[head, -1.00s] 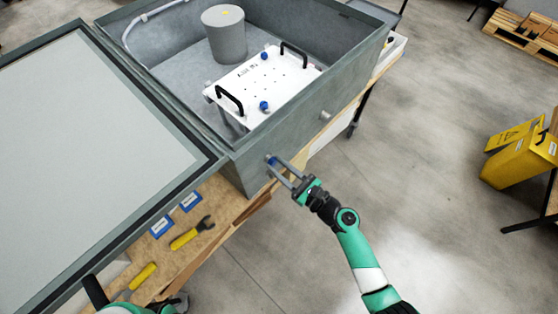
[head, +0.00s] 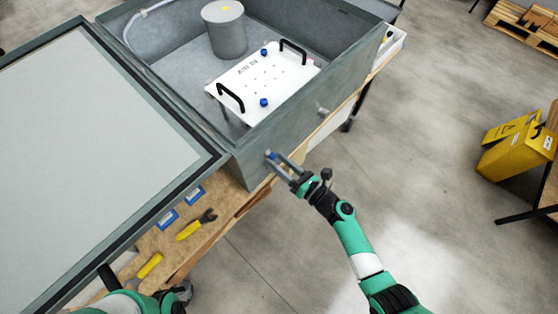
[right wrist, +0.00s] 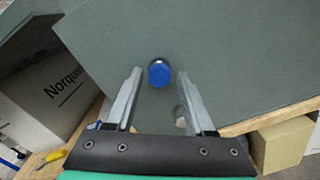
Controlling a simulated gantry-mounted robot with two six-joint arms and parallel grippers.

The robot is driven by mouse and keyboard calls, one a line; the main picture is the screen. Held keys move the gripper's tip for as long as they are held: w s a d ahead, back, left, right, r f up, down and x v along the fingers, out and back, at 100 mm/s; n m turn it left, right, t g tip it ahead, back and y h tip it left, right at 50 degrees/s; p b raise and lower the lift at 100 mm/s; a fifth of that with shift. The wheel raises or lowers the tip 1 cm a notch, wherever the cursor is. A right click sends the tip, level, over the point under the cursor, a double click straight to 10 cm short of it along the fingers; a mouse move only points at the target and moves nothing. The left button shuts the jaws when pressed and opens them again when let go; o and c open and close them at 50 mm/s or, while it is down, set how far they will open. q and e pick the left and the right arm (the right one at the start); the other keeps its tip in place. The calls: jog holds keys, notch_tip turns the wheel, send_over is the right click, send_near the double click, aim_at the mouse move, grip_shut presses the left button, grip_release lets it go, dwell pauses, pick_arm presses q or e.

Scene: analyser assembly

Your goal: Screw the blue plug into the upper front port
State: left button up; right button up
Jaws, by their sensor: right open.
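The blue plug (right wrist: 159,73) sits against the grey front wall of the enclosure (right wrist: 215,50) in the right wrist view, with a dark rim at its top edge. The port behind it is hidden, so I cannot tell how deep the plug sits. My right gripper (right wrist: 160,76) is open, with one finger on each side of the plug and visible gaps. In the head view my right gripper (head: 276,160) is at the front wall near the enclosure's near corner. My left gripper (head: 182,292) is partly in view at the bottom left; its jaws are unclear.
The open lid (head: 90,150) fills the left. A white plate (head: 262,80) with black handles and blue knobs is inside, beside a grey cylinder (head: 224,30). A metal fitting (head: 323,111) projects from the front wall. Yellow-handled tools (head: 190,231) lie on the wooden bench.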

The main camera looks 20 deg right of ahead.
jog(key=n+b, duration=0.1)
jog(key=n, duration=0.2)
jog(key=n+b, duration=0.2)
jog(key=n, duration=0.1)
jog(key=n+b, duration=0.2)
jog(key=n, duration=0.1)
jog(key=shift+f+n, duration=0.3)
jog(key=shift+f, duration=0.05)
jog(key=n+b, duration=0.6)
jog(key=n, duration=0.6)
jog(key=shift+r, duration=0.1)
jog(key=shift+r+n, duration=0.1)
jog(key=shift+n, duration=0.8)
jog(key=shift+r+n, duration=0.25)
jog(key=shift+n, duration=0.05)
grip_shut()
jog(key=shift+b, duration=0.75)
